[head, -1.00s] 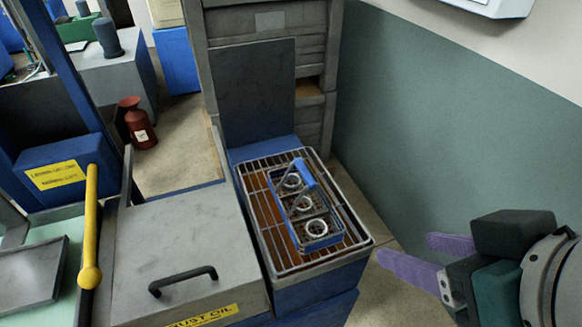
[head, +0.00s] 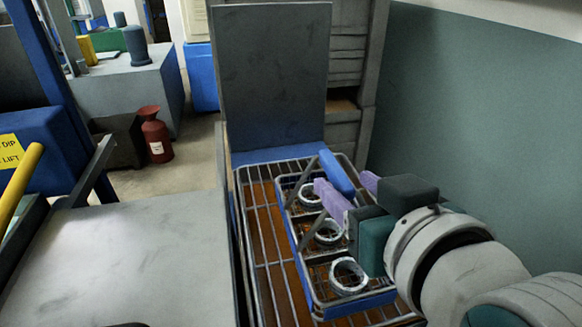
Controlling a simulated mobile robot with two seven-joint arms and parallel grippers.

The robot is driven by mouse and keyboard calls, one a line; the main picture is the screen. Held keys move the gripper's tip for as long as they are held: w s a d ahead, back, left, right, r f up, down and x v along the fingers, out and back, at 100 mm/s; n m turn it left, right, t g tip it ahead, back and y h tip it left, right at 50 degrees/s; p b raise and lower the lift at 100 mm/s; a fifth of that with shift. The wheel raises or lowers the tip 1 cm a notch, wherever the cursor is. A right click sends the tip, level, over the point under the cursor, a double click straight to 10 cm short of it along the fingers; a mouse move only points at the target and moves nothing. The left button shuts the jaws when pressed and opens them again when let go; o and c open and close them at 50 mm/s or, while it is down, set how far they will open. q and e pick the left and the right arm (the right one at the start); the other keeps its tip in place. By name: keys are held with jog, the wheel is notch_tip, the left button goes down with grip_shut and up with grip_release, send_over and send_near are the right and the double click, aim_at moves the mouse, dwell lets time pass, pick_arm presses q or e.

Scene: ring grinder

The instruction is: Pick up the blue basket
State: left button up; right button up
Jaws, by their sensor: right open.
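The blue basket (head: 294,238) sits on a wire rack (head: 264,257), with three metal rings (head: 349,277) inside it. Its blue handle (head: 337,172) stands up above the rings. My right gripper (head: 341,179) is open, with its purple fingers at the handle. The handle's upper bar shows between the two fingertips; I cannot tell whether they touch it. My right gripper and forearm hide the basket's right side. My left gripper is not in view.
A grey upright panel (head: 270,80) stands behind the rack. A grey lidded box (head: 140,250) lies to the left. A green wall (head: 480,120) is on the right. A red canister (head: 155,135) stands on the floor at the back left.

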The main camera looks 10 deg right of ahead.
aim_at(338, 172)
jog(key=x, duration=0.6)
jog(key=shift+d, duration=0.2)
grip_shut()
dwell(1.1)
jog(key=shift+r, duration=0.2)
